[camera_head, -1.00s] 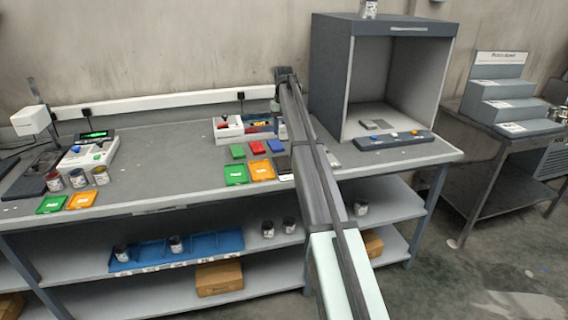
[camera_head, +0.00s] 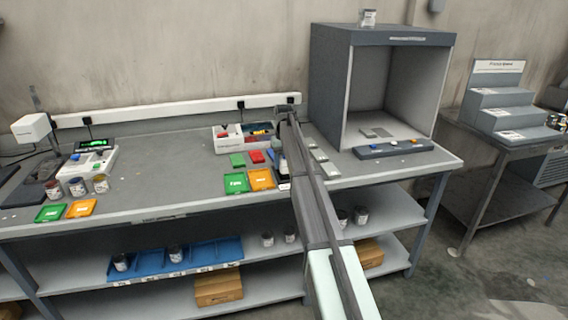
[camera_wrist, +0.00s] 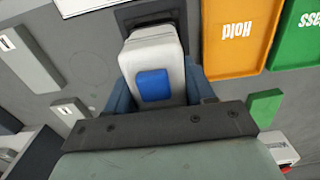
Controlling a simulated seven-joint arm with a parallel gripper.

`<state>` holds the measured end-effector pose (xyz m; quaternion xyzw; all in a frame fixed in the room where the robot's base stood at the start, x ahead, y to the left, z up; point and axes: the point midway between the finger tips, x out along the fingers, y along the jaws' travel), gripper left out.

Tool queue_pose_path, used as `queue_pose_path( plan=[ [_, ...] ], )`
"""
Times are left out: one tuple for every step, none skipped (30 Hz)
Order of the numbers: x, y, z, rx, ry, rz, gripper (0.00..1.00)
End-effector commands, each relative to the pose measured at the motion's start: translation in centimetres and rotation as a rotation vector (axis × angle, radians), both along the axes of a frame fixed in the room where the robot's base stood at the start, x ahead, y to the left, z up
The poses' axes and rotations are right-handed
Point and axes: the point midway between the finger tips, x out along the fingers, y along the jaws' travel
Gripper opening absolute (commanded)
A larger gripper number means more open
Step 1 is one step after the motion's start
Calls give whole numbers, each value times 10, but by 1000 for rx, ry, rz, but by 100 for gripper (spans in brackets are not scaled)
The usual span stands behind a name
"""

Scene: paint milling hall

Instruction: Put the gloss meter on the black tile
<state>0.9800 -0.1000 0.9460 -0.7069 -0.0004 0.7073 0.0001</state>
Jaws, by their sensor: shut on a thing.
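The gloss meter (camera_wrist: 153,58) is a pale grey-white body with a blue pad on top. My gripper (camera_wrist: 160,80) is shut on it, with a blue-grey finger on each side. In the wrist view the black tile (camera_wrist: 135,14) shows at the top, beyond and partly behind the meter's far end. I cannot tell whether the meter touches it. In the head view my gripper (camera_head: 283,158) is low over the bench, right of the orange Hold card (camera_head: 261,180), and my arm hides much of the meter and tile.
A green card (camera_head: 236,183) lies left of the orange one. Small green (camera_head: 237,160) and red (camera_head: 256,156) blocks lie behind. Grey labelled tiles (camera_head: 318,156) lie to the right, before the light booth (camera_head: 332,90).

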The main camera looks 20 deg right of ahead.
Motion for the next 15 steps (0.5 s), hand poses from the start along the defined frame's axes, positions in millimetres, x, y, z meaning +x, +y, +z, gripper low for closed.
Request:
queue_pose_path(
  plan=[
    [0, 0, -3, 0, -1, 0, 0],
    [0, 0, -4, 0, -1, 0, 0],
    [0, 0, -5, 0, -1, 0, 0],
    [0, 0, -5, 0, -1, 0, 0],
    [0, 0, -4, 0, -1, 0, 0],
    [0, 0, -4, 0, -1, 0, 0],
    [0, 0, -4, 0, -1, 0, 0],
    [0, 0, -4, 0, -1, 0, 0],
    [0, 0, -4, 0, -1, 0, 0],
    [0, 0, -5, 0, -1, 0, 0],
    [0, 0, -5, 0, -1, 0, 0],
    [0, 0, -6, 0, -1, 0, 0],
    [0, 0, -7, 0, -1, 0, 0],
    [0, 0, -8, 0, 0, 0, 55],
    [0, 0, -8, 0, 0, 0, 59]
  ],
)
